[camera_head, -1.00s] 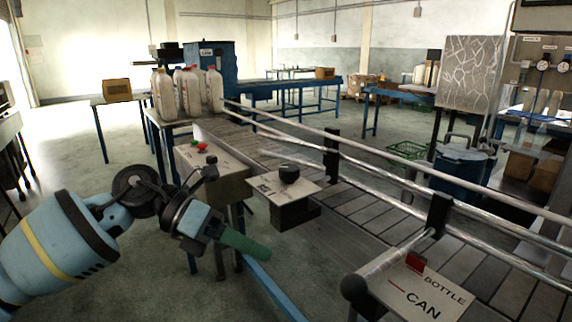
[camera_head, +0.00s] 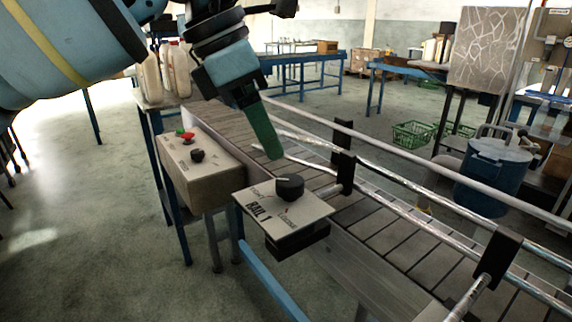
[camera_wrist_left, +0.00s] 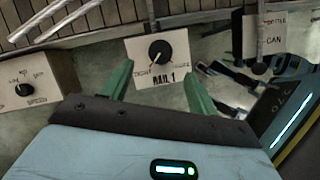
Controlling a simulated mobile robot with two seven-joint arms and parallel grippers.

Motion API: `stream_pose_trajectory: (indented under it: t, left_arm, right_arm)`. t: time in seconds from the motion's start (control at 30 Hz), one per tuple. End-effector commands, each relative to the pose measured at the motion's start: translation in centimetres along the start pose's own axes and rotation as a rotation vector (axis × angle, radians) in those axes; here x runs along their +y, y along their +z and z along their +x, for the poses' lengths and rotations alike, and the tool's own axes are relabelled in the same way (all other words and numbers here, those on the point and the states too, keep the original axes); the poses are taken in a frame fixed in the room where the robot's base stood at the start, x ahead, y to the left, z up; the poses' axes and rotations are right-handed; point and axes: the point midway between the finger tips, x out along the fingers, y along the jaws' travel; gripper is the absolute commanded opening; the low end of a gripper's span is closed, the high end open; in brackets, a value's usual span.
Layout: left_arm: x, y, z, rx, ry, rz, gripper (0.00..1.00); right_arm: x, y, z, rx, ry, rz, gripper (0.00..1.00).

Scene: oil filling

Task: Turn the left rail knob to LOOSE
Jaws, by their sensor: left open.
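The RAIL 1 panel (camera_head: 252,219) is a pale plate beside the conveyor with a round black knob (camera_head: 290,187). The knob's white mark points towards the left label; the word on the other side seems to be LOOSE. My left gripper (camera_head: 274,157) hangs just above and behind the knob in the head view, with one green finger showing clearly. In the left wrist view its two green fingers (camera_wrist_left: 160,84) are apart and empty. The knob (camera_wrist_left: 160,52) shows beyond them, between their lines, and they do not grip it. My right gripper is not clearly seen.
A speed box (camera_head: 205,170) with a red button and a small black knob stands left of the panel. Metal guide rails (camera_head: 400,150) and black posts (camera_head: 346,150) run along the conveyor behind the knob. A BOTTLE/CAN panel (camera_wrist_left: 272,35) is at right in the wrist view.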

Motion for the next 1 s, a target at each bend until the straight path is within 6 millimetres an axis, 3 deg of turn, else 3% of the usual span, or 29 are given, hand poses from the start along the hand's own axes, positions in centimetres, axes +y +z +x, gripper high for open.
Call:
stream_pose_trajectory:
  t: [0.27,0.53,1.0]
  left_arm:
    - [0.0,-0.1,3.2,0.001,-0.004,0.0,0.59]
    - [0.0,-0.1,6.8,0.0,-0.004,-0.001,0.59]
    - [0.0,0.0,7.8,-0.002,-0.002,0.0,0.57]
  right_arm:
    - [-0.1,0.9,0.2,-0.016,-0.002,0.001,0.36]
    - [0.1,0.1,0.9,0.005,0.0,-0.004,0.36]
    - [0.2,0.2,1.0,0.003,0.0,-0.006,0.36]
